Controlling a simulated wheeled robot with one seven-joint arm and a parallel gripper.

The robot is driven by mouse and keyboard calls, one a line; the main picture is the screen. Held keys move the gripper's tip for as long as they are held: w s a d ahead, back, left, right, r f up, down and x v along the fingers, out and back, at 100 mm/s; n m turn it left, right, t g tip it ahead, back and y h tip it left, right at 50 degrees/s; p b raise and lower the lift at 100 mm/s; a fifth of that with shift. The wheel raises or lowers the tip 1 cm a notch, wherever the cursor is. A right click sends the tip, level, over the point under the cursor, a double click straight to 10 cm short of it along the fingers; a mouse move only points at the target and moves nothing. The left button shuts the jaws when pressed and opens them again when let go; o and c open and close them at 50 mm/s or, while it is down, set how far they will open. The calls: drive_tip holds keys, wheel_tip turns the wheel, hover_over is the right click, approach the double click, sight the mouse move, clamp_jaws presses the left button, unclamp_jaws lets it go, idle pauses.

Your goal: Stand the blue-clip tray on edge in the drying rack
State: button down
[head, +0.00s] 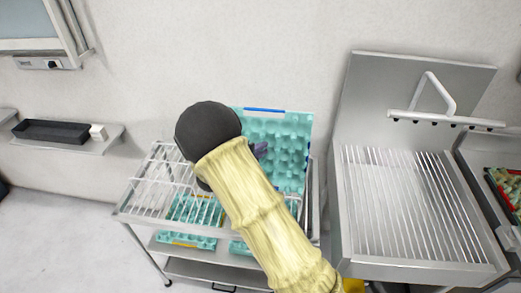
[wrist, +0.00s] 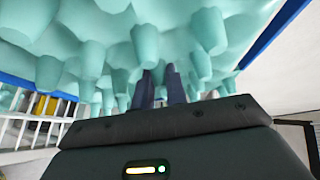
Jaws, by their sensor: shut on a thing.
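The blue-clip tray (head: 290,128) is a teal egg tray with a blue clip (head: 263,110) along its top edge. It stands nearly upright over the right part of the cart. My gripper (head: 260,150) is shut on it, partly hidden behind my arm. In the wrist view, the fingers (wrist: 160,88) reach in among the knobs of the tray (wrist: 95,50), and blue shows at two of its edges. The drying rack (head: 160,178) is a white wire rack on the cart top, left of the tray. Whether the tray's lower edge touches the rack is hidden.
Other teal trays (head: 190,238) lie on the shelf below, one with a yellow clip. A steel basin with a bar grid (head: 405,200) stands to the right. A wall shelf (head: 95,142) holds a black bin (head: 50,131). Floor at the left is clear.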

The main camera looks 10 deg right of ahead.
drive_tip(key=shift+f+b, duration=3.8)
drive_tip(key=shift+f, duration=0.45)
drive_tip(key=c, duration=1.3)
unclamp_jaws()
drive_tip(key=shift+c, duration=0.2)
drive_tip(key=v, duration=0.8)
